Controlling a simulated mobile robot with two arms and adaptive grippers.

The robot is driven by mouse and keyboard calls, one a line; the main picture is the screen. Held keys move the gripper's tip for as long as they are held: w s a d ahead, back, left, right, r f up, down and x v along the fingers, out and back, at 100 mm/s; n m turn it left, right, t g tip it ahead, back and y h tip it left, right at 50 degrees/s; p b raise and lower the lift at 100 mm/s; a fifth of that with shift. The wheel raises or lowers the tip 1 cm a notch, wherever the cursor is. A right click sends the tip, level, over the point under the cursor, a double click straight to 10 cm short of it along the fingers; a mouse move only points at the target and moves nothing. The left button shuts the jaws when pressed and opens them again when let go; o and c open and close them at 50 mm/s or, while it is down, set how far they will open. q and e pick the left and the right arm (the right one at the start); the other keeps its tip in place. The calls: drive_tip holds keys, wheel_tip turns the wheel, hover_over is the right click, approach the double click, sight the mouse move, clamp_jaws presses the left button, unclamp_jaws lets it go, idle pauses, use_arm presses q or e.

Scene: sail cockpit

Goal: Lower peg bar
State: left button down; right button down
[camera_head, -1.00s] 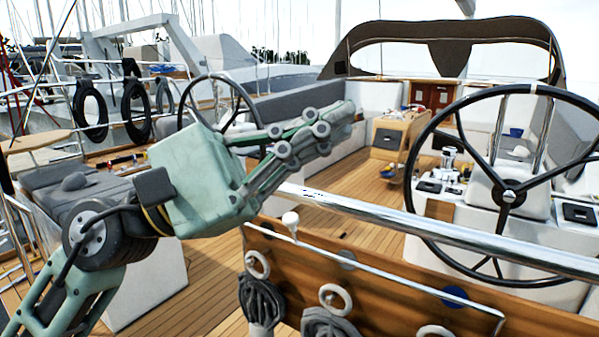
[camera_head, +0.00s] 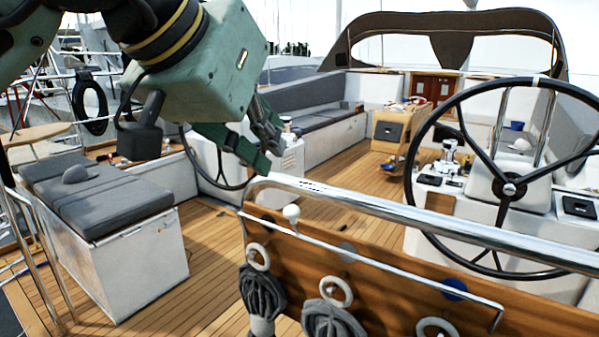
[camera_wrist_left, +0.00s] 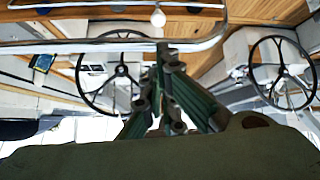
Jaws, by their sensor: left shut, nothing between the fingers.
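The peg bar (camera_head: 385,257) is a thin pale rod along the front of a wooden panel (camera_head: 375,290). It slopes down to the right and is bent at its right end. A white round knob (camera_head: 291,212) stands near its left end; the knob also shows at the top of the left wrist view (camera_wrist_left: 158,17). Below the bar, several white rings hang on the panel, with dark coiled lines under some. My left gripper (camera_head: 267,152) is shut and empty, pointing down, above and left of the knob and apart from it. My right gripper is not in view.
A thick chrome rail (camera_head: 400,219) runs above the panel, close to the bar. A large black steering wheel (camera_head: 508,188) stands at the right. A white seat box with grey cushions (camera_head: 95,205) stands at the left. The wooden deck between is clear.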

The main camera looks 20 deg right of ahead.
use_arm(q)
drive_tip(key=shift+d+f, duration=0.1)
drive_tip(key=p, duration=0.4)
approach(308, 184)
drive_tip(key=x, duration=0.5)
drive_tip(key=shift+w+d, duration=0.1)
drive_tip(key=shift+d, duration=0.05)
drive_tip(key=shift+w+d+f, duration=0.2)
drive_tip(key=shift+d+f, duration=0.1)
drive_tip(key=shift+a+b, duration=0.1)
drive_tip(key=shift+b, duration=0.2)
